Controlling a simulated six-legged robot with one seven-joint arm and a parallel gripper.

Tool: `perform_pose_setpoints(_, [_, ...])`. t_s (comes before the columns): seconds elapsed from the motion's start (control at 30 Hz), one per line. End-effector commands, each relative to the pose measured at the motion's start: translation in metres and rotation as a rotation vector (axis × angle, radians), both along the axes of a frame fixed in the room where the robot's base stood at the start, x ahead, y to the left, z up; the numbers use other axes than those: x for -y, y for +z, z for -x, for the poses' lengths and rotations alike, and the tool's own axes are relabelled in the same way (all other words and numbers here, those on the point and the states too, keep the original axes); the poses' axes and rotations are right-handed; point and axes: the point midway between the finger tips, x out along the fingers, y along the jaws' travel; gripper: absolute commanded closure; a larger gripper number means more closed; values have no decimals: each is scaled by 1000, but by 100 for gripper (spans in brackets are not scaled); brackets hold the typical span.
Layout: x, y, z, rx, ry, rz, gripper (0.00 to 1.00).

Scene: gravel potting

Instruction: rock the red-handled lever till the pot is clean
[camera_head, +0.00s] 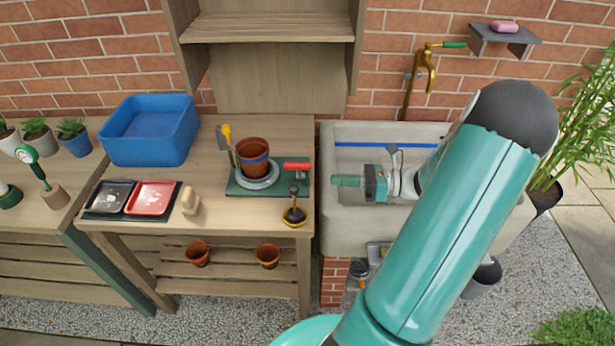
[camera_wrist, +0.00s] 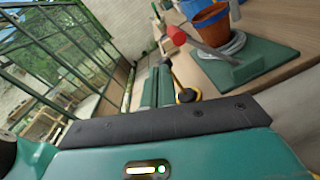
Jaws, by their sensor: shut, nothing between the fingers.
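A terracotta pot (camera_head: 253,160) with a blue band stands upright on a grey ring on the green board (camera_head: 233,189); it also shows at the top of the wrist view (camera_wrist: 209,22). Dirt on the pot is too small to tell.
A yellow-based black-knobbed tool (camera_head: 294,214) stands in front of the lever. A trowel (camera_head: 226,137) rises behind the pot. A blue bin (camera_head: 150,130), dark tray (camera_head: 110,196) and red tray (camera_head: 151,198) are left. The sink (camera_head: 345,220) lies below my arm.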

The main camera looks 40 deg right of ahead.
Motion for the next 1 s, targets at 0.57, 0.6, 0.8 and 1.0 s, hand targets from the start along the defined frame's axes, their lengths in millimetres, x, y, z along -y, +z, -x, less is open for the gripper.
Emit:
perform_pose_setpoints(0.57, [2,-17,11,-450,-103,-717,100])
perform_pose_setpoints(0.6, [1,-17,9,-450,-104,-718,100])
perform_pose_setpoints(0.8, [-16,-13,-13,-449,-101,-715,100])
perform_pose_setpoints(1.0, [-38,-10,-44,-449,-101,-714,100])
